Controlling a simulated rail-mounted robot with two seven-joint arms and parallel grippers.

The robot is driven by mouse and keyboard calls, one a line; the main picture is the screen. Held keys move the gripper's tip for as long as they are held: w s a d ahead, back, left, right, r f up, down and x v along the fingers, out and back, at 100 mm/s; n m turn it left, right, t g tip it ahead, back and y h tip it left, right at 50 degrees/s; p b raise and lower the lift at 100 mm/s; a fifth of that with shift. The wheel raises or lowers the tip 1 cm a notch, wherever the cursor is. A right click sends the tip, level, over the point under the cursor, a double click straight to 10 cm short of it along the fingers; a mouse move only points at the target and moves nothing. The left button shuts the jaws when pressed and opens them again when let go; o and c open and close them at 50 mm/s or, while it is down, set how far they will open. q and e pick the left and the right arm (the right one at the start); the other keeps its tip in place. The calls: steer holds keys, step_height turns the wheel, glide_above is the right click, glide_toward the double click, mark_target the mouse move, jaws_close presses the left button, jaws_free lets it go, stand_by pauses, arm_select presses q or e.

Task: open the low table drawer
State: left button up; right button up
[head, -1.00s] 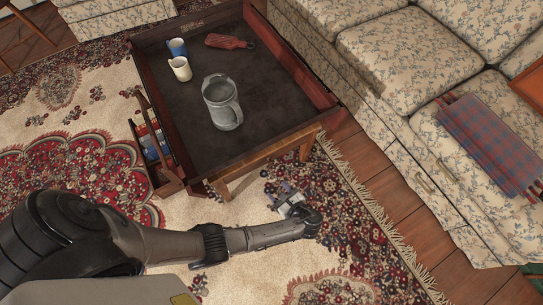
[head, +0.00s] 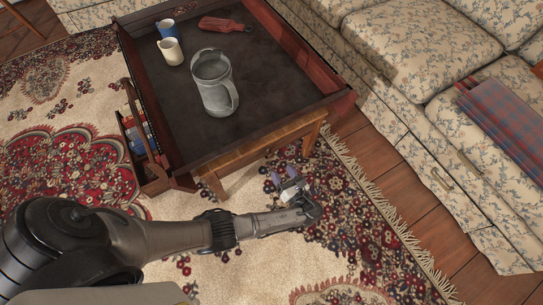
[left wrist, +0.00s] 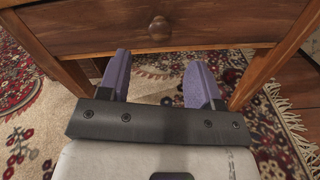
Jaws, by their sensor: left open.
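The low table (head: 343,100) stands on the rug, with a dark sunken top and wooden legs. Its drawer (left wrist: 100,30) spans the top of the left wrist view, a brown wooden front with a round wooden knob (left wrist: 159,28). The drawer front looks flush with the frame between the legs. My left gripper (head: 283,180) is low in front of the table's near side. In the left wrist view, its two purple fingers (left wrist: 161,75) are apart and empty. They point toward the table below the knob and appear not to touch it. My right gripper is not in view.
A grey metal tankard (head: 213,85), a white jug (head: 171,52), a blue cup (head: 166,28) and a red object (head: 222,24) are on the table. A side rack with books (head: 136,132) is at its left. A floral sofa (head: 420,75) stands close on the right.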

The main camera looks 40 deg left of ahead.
mark_target(272, 157)
arm_select(q)
steer(key=b+x, duration=0.2)
steer(key=x, duration=0.5)
steer(key=shift+f, duration=0.15)
steer(key=shift+b+x, duration=0.3)
steer(key=shift+x, duration=0.5)
steer(key=shift+d, duration=0.1)
steer(key=shift+c, duration=0.7)
jaws_close()
